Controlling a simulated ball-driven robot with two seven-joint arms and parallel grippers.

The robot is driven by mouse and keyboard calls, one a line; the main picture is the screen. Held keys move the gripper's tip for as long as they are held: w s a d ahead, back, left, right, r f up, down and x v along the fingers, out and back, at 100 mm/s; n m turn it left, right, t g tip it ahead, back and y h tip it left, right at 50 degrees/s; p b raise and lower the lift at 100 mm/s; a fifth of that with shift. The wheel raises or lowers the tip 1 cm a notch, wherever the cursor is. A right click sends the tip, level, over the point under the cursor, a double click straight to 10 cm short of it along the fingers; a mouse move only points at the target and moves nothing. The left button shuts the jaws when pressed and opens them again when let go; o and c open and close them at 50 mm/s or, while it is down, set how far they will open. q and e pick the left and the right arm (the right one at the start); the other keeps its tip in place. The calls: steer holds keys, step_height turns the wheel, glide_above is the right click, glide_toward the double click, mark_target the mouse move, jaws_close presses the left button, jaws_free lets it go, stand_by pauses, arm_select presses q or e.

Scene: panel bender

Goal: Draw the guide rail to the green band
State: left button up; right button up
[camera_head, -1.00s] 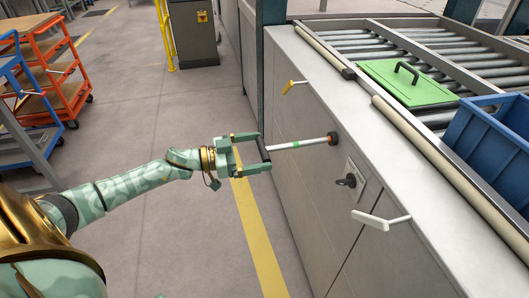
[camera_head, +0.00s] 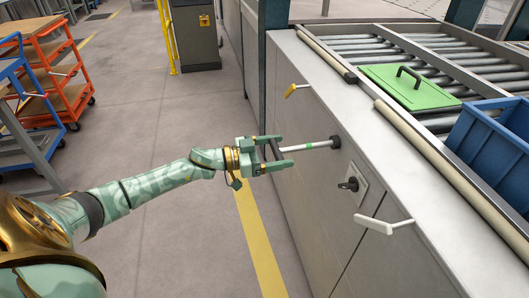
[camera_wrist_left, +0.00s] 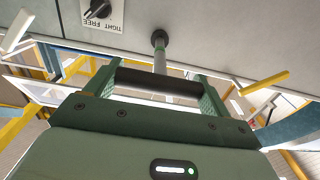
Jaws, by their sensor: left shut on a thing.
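The guide rail (camera_head: 322,143) is a thin pale rod sticking out of a black round collar (camera_head: 335,140) in the grey cabinet front. A green band (camera_head: 308,145) circles it, a short way outside the collar. A dark crossbar handle (camera_head: 274,151) ends the rail. My left gripper (camera_head: 283,150) is shut on this handle, one finger on each side of the rod. In the left wrist view the handle (camera_wrist_left: 155,83) lies across between the fingers and the rod (camera_wrist_left: 160,58) runs to the collar (camera_wrist_left: 160,38). My right gripper is not in view.
A black knob (camera_head: 349,184) on a TIGHT/FREE plate sits below the collar. A white lever (camera_head: 384,223) and a yellow lever (camera_head: 296,89) stick out of the cabinet. A green lid (camera_head: 410,87) and a blue crate (camera_head: 495,140) are on top.

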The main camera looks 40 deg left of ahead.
arm_select(q)
steer(key=x, duration=0.7)
steer(key=shift+f, duration=0.1)
steer(key=o, duration=1.3)
steer(key=p+v, duration=0.3)
steer(key=v, duration=1.3)
steer(key=shift+a+p, duration=0.15)
steer(key=shift+p, duration=0.2)
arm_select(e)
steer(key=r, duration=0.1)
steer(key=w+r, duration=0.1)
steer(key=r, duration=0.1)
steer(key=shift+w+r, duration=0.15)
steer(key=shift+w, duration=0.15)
arm_select(q)
steer(key=shift+s, duration=0.1)
